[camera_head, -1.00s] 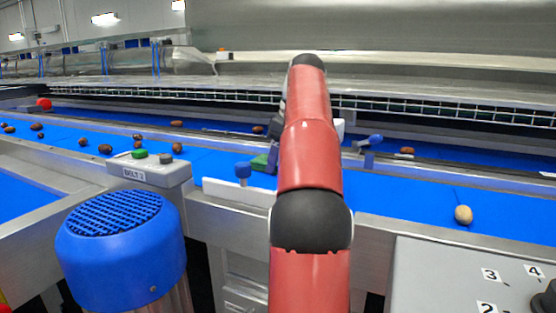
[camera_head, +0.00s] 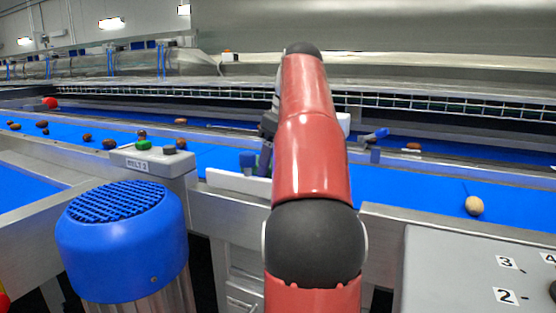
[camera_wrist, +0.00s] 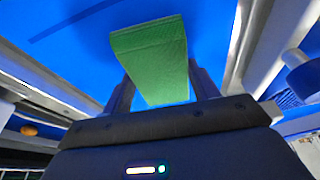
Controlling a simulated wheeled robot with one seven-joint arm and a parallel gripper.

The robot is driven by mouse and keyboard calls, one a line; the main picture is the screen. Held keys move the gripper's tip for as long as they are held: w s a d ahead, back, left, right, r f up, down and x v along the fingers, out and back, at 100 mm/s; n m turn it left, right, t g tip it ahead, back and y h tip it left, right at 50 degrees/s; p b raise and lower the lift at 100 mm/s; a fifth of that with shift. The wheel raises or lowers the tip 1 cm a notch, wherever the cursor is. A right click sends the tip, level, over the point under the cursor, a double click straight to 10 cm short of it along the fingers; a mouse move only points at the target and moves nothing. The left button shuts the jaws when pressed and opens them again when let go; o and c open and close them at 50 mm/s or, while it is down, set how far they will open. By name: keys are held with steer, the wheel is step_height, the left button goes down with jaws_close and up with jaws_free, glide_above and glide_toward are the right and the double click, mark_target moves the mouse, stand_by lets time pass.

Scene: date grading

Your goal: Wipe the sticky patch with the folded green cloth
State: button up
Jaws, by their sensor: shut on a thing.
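The folded green cloth (camera_wrist: 155,55) is in my gripper (camera_wrist: 162,88), clamped between the two fingers in the wrist view. Blue belt surface (camera_wrist: 80,65) shows behind the cloth; I cannot tell whether they touch. In the head view, part of my gripper (camera_head: 266,140) shows left of my red arm, over the belt (camera_head: 405,190). The cloth is hidden there. I cannot make out the sticky patch in either view. A dark streak crosses the belt in the wrist view, but I cannot tell what it is.
A control box (camera_head: 150,165) with green and grey buttons stands at the belt's near edge. A blue motor housing (camera_head: 122,240) is front left, and a numbered panel (camera_head: 450,270) front right. Several dates lie on the left belt; a pale one (camera_head: 474,206) lies right.

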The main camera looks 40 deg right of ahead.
steer(key=shift+s+a+f+b, duration=0.1)
steer(key=shift+s+a+b, duration=0.2)
steer(key=shift+a, duration=0.4)
steer(key=shift+s+a+f+b, duration=0.1)
steer(key=shift+s+a+b, duration=0.2)
steer(key=shift+a, duration=0.45)
steer(key=shift+s+a+b, duration=0.2)
steer(key=shift+s+a, duration=0.1)
steer(key=shift+a, duration=0.4)
step_height(320, 180, up, 5)
steer(key=p, duration=0.5)
steer(key=shift+f, duration=0.1)
steer(key=shift+r, duration=0.7)
step_height(320, 180, up, 3)
